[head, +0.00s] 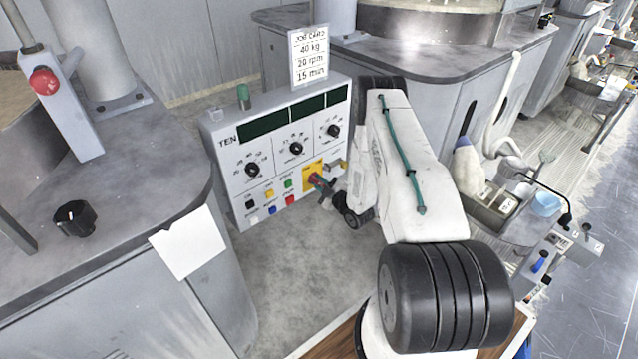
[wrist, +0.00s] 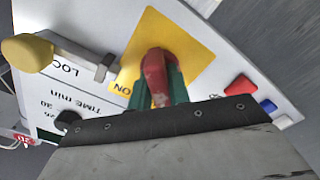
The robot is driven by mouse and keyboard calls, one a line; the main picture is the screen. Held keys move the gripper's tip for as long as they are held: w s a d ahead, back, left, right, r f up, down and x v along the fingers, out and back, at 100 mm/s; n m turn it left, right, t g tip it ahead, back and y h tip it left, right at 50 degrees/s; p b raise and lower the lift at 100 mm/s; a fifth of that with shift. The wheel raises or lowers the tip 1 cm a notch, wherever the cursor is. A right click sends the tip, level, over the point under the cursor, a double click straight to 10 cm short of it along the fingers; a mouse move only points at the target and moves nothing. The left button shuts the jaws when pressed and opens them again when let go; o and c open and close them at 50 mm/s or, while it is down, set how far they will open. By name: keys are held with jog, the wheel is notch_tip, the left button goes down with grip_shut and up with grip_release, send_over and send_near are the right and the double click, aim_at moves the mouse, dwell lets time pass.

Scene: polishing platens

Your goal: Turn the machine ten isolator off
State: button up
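The machine ten panel (head: 232,147), marked "TEN", stands upright in the head view. Its isolator is a red handle (wrist: 155,72) on a yellow plate (wrist: 182,50), with "ON" readable at the plate's lower left edge in the wrist view. The plate also shows in the head view (head: 311,169), partly behind my gripper (head: 321,186). In the wrist view, my gripper (wrist: 160,92) has its green fingers on both sides of the red handle, seemingly closed on it. The fingertips are partly hidden by the handle.
A lever with a yellow knob (wrist: 27,52) sits beside the isolator plate. Red (wrist: 240,88) and blue (wrist: 268,105) buttons are close on the other side. Black dials (head: 296,148) are above. A job card (head: 309,58) stands on top of the panel.

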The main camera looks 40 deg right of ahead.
aim_at(322, 185)
jog(key=shift+o, duration=1.4)
jog(key=shift+s+d, duration=0.15)
jog(key=shift+s, duration=3.75)
